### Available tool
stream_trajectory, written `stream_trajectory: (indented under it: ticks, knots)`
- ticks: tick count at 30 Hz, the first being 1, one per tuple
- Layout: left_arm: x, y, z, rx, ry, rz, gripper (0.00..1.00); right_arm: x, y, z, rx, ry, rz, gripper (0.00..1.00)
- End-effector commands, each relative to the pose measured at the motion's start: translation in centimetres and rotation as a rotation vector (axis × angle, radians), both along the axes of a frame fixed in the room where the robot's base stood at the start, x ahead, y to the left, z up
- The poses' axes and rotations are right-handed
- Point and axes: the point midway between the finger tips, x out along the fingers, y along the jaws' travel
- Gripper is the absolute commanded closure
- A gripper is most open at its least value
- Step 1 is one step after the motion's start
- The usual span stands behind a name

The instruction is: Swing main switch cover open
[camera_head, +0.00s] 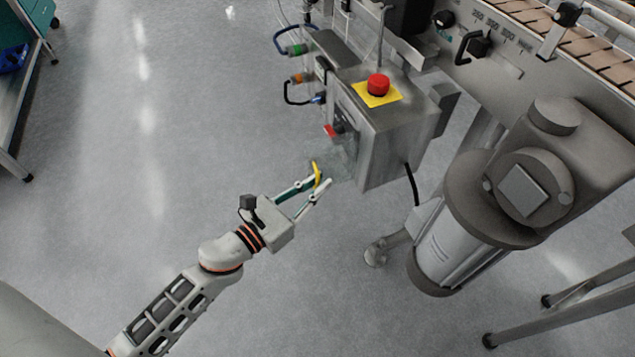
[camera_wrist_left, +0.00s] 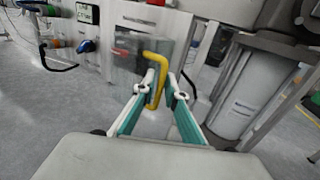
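The main switch cover (camera_head: 341,162) is a clear panel at the left side of the grey control box (camera_head: 392,138). It also shows in the left wrist view (camera_wrist_left: 128,48). Its yellow handle (camera_head: 318,172) is bent and stands out towards my left gripper (camera_head: 318,183). In the left wrist view the handle (camera_wrist_left: 160,66) passes between the two fingertips (camera_wrist_left: 163,92). The left finger is close to it or touching, and a small gap shows on the other side. The fingers look apart, not clamped. A red switch part (camera_head: 331,130) shows near the cover. My right gripper is out of view.
A red button on a yellow plate (camera_head: 378,88) tops the box. Cables and connectors (camera_head: 297,78) stick out at its left. A large motor housing (camera_head: 460,236) stands to the right, below the conveyor (camera_head: 585,45).

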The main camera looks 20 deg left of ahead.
Motion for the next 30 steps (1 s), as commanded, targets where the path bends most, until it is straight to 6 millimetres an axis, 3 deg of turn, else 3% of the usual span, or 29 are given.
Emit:
stream_trajectory:
  ticks: [18, 30]
  knots:
    - [-9.6, 4.1, -0.1, 0.000, 0.003, 0.001, 0.88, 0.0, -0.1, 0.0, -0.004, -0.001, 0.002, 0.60]
    - [-10.8, 4.6, 0.0, 0.000, 0.000, 0.000, 0.88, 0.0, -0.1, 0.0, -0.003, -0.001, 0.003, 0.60]
